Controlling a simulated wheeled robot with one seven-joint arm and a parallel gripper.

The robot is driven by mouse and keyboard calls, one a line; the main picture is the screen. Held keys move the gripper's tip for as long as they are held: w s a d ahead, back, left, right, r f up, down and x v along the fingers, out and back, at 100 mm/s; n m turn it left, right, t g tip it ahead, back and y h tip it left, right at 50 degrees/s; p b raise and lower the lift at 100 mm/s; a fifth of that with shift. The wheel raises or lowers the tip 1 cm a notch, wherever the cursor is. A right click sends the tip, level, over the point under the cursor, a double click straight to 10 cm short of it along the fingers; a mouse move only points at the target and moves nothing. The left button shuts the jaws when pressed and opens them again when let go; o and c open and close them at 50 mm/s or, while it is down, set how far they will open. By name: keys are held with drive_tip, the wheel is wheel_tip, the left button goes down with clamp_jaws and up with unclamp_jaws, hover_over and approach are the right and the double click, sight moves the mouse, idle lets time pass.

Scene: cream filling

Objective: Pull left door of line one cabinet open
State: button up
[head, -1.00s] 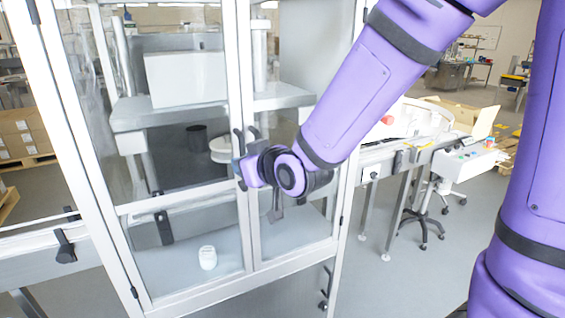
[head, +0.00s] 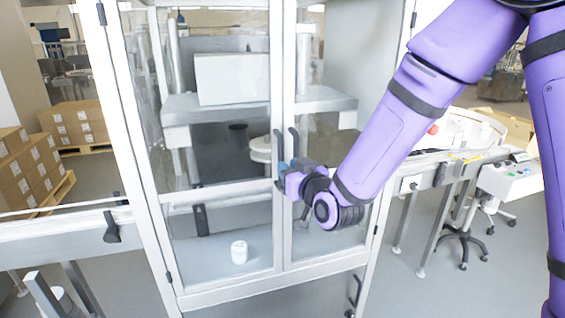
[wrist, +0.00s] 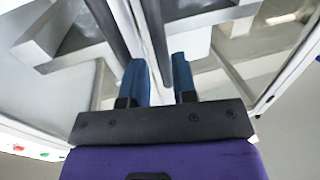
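The line one cabinet (head: 230,293) is a tall white-framed case with two glass doors that look closed. The left door (head: 228,198) has a dark upright handle (head: 277,148) by the middle seam. The right door (head: 330,238) has its own dark handle (head: 294,142) just beside it. My gripper (head: 284,169) is at the lower part of the left handle. In the wrist view, its blue fingers (wrist: 160,80) stand close together with a dark handle bar (wrist: 154,35) between them. Exact finger contact is hard to see.
A white container (head: 239,252) stands inside behind the left door. A conveyor (head: 60,238) adjoins the cabinet at left, and a machine table (head: 440,165) at right. Stacked cartons (head: 25,170) stand at far left. Grey floor is open at lower right.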

drive_tip(key=shift+x, duration=2.15)
clamp_jaws()
